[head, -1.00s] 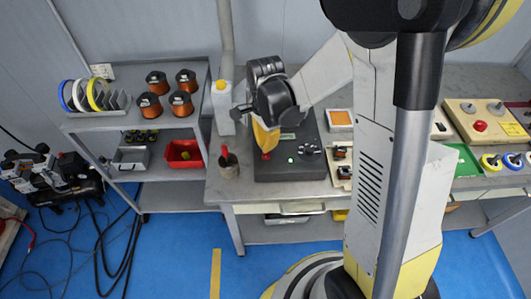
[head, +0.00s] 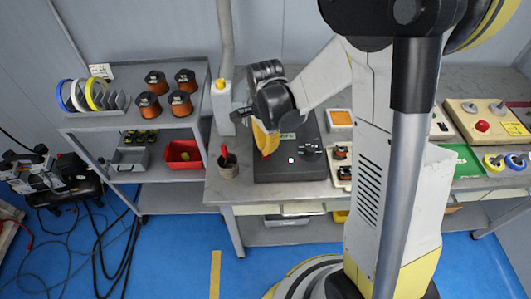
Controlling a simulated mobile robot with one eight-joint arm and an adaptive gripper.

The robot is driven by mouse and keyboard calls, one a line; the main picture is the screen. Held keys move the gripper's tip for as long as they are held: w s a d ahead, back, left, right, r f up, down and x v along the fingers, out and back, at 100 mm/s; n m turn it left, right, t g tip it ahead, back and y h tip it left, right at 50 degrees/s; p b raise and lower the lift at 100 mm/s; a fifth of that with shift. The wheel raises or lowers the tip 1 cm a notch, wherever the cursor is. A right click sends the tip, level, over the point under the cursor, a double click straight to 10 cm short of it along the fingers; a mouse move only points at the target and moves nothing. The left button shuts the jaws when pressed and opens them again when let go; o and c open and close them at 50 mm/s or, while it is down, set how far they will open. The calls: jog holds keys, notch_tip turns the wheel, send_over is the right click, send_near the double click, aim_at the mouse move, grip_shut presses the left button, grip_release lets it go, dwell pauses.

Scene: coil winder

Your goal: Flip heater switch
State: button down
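A dark grey control box (head: 283,173) stands on the workbench. A small indicator (head: 291,160) on its top looks pale, and a dark knob or fitting (head: 311,150) sits to its right. My gripper (head: 266,154) points down over the left part of the box, its yellow fingers close to the top face. A bit of red-orange shows at the fingertips, where a red control is mostly hidden. I cannot tell if the fingers touch it, or whether they are open or shut. No heater label is readable.
A cup with a red-handled tool (head: 228,167) and a white bottle with a yellow cap (head: 222,107) stand left of the box. An orange-topped white box (head: 340,119) is to the right. A shelf (head: 135,122) holds copper spools and a red bin (head: 183,153).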

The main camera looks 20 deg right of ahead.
jog(key=shift+r+p, duration=2.55)
jog(key=shift+r, duration=0.95)
